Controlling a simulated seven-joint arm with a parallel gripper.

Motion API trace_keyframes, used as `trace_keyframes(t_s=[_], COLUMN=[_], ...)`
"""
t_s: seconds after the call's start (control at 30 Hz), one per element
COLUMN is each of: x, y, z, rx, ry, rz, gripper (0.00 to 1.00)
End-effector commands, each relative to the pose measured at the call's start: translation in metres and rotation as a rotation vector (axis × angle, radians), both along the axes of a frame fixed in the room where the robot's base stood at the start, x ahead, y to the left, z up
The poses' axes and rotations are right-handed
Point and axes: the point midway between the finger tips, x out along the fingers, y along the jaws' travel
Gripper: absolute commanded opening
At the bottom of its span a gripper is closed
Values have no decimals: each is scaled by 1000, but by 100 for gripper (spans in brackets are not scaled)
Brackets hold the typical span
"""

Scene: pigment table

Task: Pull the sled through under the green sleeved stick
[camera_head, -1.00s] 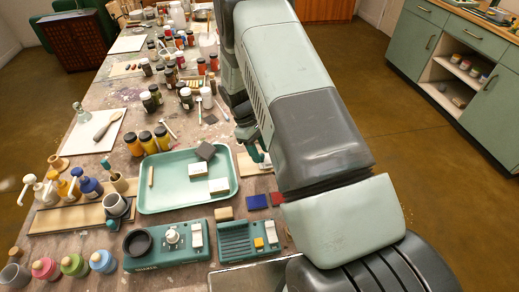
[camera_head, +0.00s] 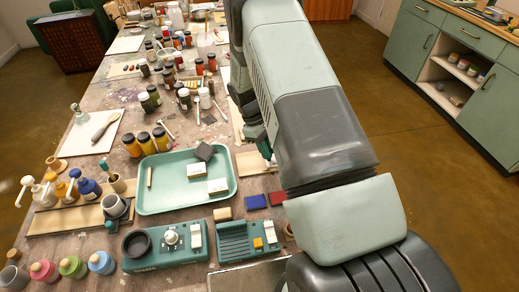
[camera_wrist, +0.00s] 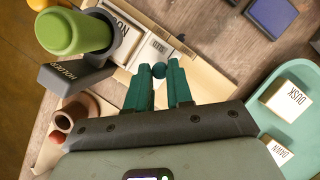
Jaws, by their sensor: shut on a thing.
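In the wrist view my gripper (camera_wrist: 159,84) has its teal fingers shut on a small round teal knob (camera_wrist: 158,70), which seems to belong to the sled. The rest of the sled is hard to make out; a pale labelled block (camera_wrist: 153,51) lies just beyond the knob. The green sleeved stick (camera_wrist: 72,33) is at the upper left, seen close up, beside a dark grey piece marked HOLDER (camera_wrist: 77,73). Whether the sled is under the stick, I cannot tell. In the head view my arm hides the stick, and the fingers show only partly.
A pale wooden board (camera_wrist: 205,85) lies beneath the fingers. A mint tray (camera_head: 165,208) with labelled blocks stands to its left in the head view. A blue pad (camera_head: 255,202), a teal device (camera_head: 230,253) and a crowd of jars fill the table nearby.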

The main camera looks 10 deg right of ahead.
Motion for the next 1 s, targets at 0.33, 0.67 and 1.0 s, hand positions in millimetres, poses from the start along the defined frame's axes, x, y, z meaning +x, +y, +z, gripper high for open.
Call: trace_keyframes(t_s=[0.33,0.67,1.0], x=[1,1,4], y=[-15,-15,-11], z=[1,1,12], rx=[0,0,0], ry=[-5,-3,-5], rz=[2,1,2], gripper=[0,46,46])
